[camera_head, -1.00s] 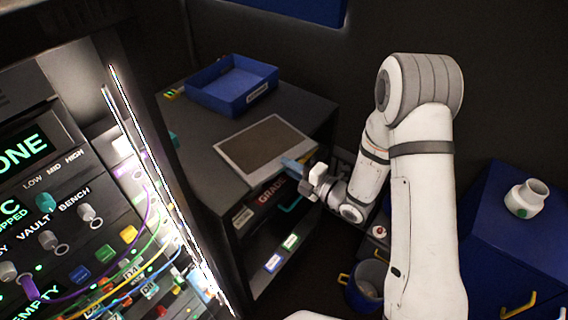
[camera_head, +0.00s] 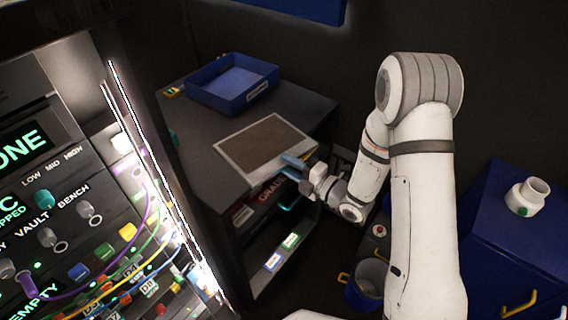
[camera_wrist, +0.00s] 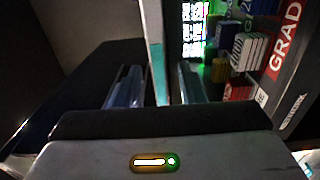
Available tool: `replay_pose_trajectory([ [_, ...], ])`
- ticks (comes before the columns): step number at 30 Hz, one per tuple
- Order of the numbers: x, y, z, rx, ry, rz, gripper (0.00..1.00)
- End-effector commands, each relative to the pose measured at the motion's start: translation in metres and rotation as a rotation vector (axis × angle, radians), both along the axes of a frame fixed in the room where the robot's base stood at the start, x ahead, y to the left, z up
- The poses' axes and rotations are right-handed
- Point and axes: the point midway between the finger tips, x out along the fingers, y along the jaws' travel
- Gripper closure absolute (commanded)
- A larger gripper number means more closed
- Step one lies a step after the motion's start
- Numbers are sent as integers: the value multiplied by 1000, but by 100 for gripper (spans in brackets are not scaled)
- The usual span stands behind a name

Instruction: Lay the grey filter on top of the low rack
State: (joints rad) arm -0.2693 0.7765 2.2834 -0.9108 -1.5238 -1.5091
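The grey filter (camera_head: 262,146), a flat panel with a pale frame and dark mesh, lies on top of the dark low rack (camera_head: 188,112), near its front edge. My gripper (camera_head: 289,179) is at the filter's front right edge, above the rack's front face. In the wrist view, the pale filter edge (camera_wrist: 154,38) with a teal strip runs between my two fingers (camera_wrist: 155,86). The fingers stand apart with a gap visible on each side of the edge, so my gripper looks open around it. The filter's far side is hidden in the wrist view.
A blue tray (camera_head: 232,84) stands behind the filter on the rack. A lit control panel (camera_head: 70,215) with cables is at left. A blue cabinet (camera_head: 512,235) carries a white pipe fitting (camera_head: 527,196) at right. A bin (camera_head: 367,284) stands on the floor beside the rack.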

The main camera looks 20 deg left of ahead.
Motion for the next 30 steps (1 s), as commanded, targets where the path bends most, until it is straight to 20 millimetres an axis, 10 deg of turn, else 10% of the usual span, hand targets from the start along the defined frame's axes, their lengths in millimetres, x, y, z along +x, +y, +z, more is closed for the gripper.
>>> replay_pose_trajectory([
  [19,-37,-94,0,0,-1,-6,64],
  [30,-45,-112,2,0,0,-2,64],
])
